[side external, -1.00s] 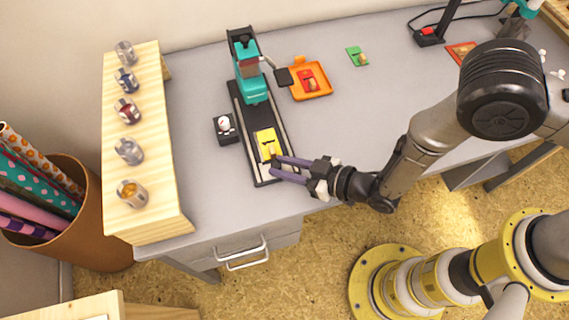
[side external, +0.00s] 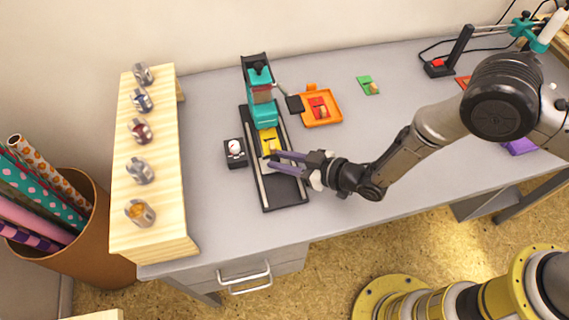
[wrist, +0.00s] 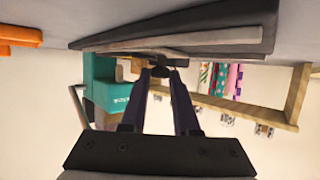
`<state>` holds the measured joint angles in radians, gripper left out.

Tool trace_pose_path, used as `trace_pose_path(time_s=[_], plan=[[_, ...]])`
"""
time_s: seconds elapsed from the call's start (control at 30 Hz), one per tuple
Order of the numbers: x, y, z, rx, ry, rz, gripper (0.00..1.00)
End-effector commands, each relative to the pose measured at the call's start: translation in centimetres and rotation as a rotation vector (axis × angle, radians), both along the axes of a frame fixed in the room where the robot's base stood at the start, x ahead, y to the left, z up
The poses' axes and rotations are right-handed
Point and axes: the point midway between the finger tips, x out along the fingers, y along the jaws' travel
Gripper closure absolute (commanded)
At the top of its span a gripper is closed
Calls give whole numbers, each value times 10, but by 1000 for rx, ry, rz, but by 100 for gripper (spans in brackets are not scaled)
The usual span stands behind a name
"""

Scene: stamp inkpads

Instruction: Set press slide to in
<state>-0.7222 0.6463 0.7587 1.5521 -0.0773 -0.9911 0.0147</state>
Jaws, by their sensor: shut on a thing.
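The stamp press has a teal head (side external: 263,110) at the back of a long black base with pale rails (side external: 285,196). The teal head also shows in the wrist view (wrist: 100,88), which is upside down. The slide carries a yellow pad (side external: 270,138) directly at the front of the head; part of the pad may be hidden under it. My gripper (side external: 273,160) is at the slide's front end, just in front of the yellow pad. It is shut on the slide's small dark knob (wrist: 151,61), mostly hidden by the fingers. The front of the base is bare.
A black box with a white dial (side external: 235,152) stands left of the base. The press lever (side external: 290,100) sticks out right, near an orange tray (side external: 322,108) with a red pad.

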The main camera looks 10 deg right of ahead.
Motion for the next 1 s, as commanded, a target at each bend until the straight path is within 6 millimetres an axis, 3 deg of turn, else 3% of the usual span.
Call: trace_pose_path(time_s=[0.07,0.1,0.27,0.67,1.0], plan=[[4,-1,1,3,-3,-10,100],[5,-1,1,3,-2,-11,69],[4,-1,1,4,-3,-10,41],[-1,-4,3,3,-1,-8,41],[-40,-44,26,3,-2,-9,41]])
